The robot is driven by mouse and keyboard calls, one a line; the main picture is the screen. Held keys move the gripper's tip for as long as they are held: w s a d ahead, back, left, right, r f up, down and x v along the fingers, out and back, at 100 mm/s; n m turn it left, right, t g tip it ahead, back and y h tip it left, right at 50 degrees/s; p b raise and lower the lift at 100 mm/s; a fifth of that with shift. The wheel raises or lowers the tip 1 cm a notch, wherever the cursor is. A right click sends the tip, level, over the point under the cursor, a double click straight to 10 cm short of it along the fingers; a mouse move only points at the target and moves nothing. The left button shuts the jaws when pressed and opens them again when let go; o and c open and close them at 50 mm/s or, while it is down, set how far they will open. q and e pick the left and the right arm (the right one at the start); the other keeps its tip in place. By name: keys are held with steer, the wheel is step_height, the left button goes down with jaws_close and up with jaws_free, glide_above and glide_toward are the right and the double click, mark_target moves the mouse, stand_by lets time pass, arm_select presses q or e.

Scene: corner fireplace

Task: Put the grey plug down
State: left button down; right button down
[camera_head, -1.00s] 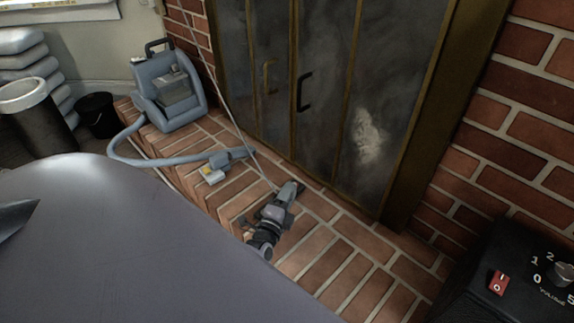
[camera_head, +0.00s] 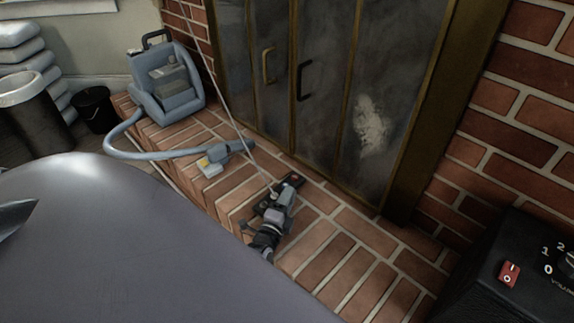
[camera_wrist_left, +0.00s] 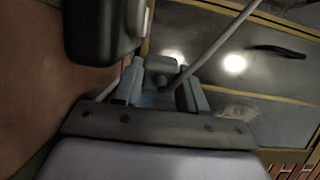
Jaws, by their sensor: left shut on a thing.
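My left gripper (camera_head: 284,196) is low over the brick hearth, in front of the dark fireplace doors. It is shut on the grey plug (camera_wrist_left: 160,64), which shows between the two fingers in the left wrist view. A thin grey cord (camera_head: 230,118) runs from the plug up to the left past the doors; it also shows in the left wrist view (camera_wrist_left: 215,42). A black power strip (camera_head: 292,180) with a small red switch lies on the bricks beside and partly behind the gripper. I cannot tell whether the plug touches the strip or the bricks.
A black box (camera_head: 520,270) with a red switch is at lower right. Bare brick hearth (camera_head: 350,255) lies right of the gripper.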

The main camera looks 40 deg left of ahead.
arm_select(q)
steer(key=shift+f, duration=0.25)
steer(key=c, duration=0.7)
jaws_free()
steer(key=shift+s, duration=0.1)
steer(key=shift+c, duration=0.2)
steer(key=shift+o, duration=0.6)
steer(key=shift+f, duration=0.15)
arm_select(e)
steer(key=shift+f, duration=0.1)
